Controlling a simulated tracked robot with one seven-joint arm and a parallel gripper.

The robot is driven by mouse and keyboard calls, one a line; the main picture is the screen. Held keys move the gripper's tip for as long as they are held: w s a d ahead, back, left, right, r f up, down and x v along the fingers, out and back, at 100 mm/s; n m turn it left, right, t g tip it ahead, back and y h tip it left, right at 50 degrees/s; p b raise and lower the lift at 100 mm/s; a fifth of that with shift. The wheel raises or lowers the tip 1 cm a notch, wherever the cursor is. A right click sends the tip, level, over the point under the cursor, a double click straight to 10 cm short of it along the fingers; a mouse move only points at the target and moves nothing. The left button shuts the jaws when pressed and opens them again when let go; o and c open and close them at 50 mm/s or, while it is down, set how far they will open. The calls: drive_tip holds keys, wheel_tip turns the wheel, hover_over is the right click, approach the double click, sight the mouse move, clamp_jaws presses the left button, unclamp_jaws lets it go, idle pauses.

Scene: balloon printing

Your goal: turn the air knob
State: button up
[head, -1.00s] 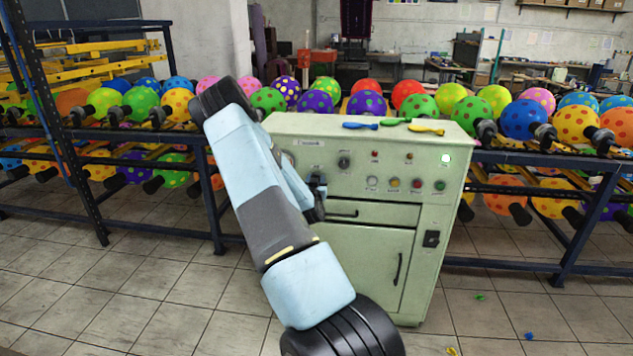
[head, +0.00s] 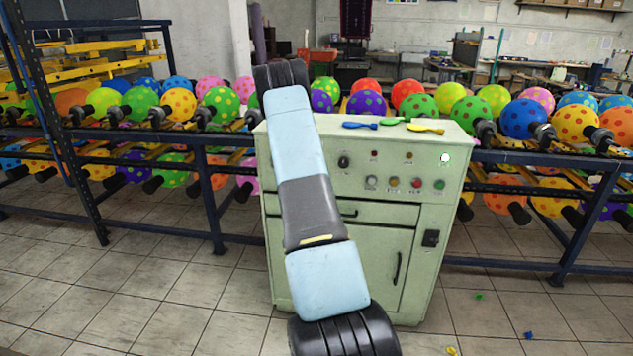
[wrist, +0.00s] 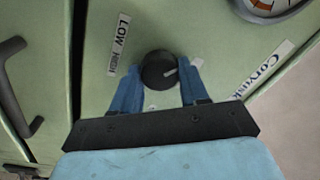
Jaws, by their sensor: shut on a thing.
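The air knob (wrist: 157,72) is a round black knob with a light pointer line, on the green panel in the wrist view. A label reading LOW and HIGH sits beside it. My gripper (wrist: 163,69) has its blue fingers on either side of the knob and is shut on it. In the head view my arm covers the gripper and this part of the front of the green machine (head: 365,215).
A round gauge (wrist: 270,8) and a "Corysk"-like label (wrist: 264,67) are near the knob. A dark handle (wrist: 18,85) sticks out at the left of the wrist view. Limp balloons (head: 426,128) lie on the machine top. Racks of inflated balloons (head: 524,118) stand behind.

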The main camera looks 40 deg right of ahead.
drive_tip(key=shift+a+f+m, duration=0.1)
drive_tip(key=shift+m, duration=0.75)
drive_tip(key=shift+a+f+m, duration=0.1)
drive_tip(key=shift+m, duration=0.75)
drive_tip(key=shift+f, duration=0.1)
drive_tip(key=o, duration=1.1)
drive_tip(key=shift+d, duration=0.15)
drive_tip(key=shift+c, duration=0.2)
drive_tip(key=r+v, duration=0.1)
drive_tip(key=v, duration=1.2)
drive_tip(key=shift+a+f, duration=0.35)
drive_tip(key=shift+a, duration=0.1)
